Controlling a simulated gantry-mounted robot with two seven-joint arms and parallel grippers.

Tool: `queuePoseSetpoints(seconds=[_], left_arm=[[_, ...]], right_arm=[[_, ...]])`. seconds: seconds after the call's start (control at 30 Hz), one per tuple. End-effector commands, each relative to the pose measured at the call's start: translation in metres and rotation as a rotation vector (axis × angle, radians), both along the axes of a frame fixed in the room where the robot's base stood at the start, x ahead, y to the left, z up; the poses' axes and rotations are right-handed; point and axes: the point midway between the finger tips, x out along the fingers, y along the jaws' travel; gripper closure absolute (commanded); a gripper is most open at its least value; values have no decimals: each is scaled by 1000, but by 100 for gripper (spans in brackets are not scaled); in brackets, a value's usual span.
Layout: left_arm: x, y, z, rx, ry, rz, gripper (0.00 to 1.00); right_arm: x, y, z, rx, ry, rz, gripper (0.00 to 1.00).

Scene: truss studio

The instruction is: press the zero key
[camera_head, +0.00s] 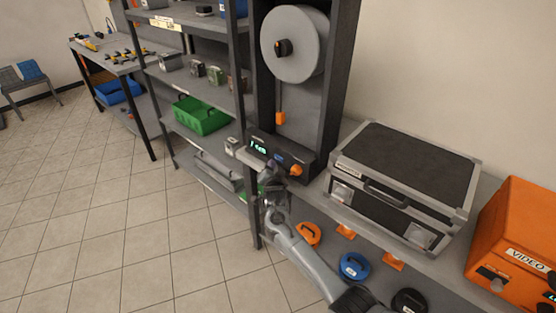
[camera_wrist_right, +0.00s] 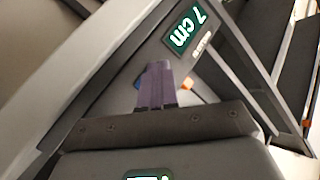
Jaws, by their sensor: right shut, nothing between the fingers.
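The height gauge's front panel carries a lit display (camera_head: 258,147), which reads "7 cm" in the right wrist view (camera_wrist_right: 185,29). A small blue key (camera_head: 279,158) sits right of the display, with an orange knob (camera_head: 296,171) beyond it. In the right wrist view, slivers of the blue key (camera_wrist_right: 137,84) and orange knob (camera_wrist_right: 187,85) show either side of my fingers. No zero marking can be read. My right gripper (camera_wrist_right: 157,68) is shut and empty, its tips in front of the panel. I cannot tell whether they touch the key. My left gripper is out of view.
A large grey reel (camera_head: 294,44) hangs above the panel. A black case (camera_head: 408,175) and an orange "VIDEO" box (camera_head: 518,240) stand to the right. Shelves with a green bin (camera_head: 201,116) are at left. Open tiled floor (camera_head: 100,220) lies beyond.

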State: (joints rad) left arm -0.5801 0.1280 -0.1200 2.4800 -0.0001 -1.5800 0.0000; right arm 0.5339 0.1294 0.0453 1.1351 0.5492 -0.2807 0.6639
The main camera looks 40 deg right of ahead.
Motion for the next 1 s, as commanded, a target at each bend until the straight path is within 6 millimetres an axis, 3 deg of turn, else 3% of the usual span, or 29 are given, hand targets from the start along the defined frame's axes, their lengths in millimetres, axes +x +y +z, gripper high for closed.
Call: queuePoseSetpoints(seconds=[1.0], left_arm=[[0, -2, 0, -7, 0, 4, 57]], right_arm=[[1, -9, 0, 0, 0, 0, 100]])
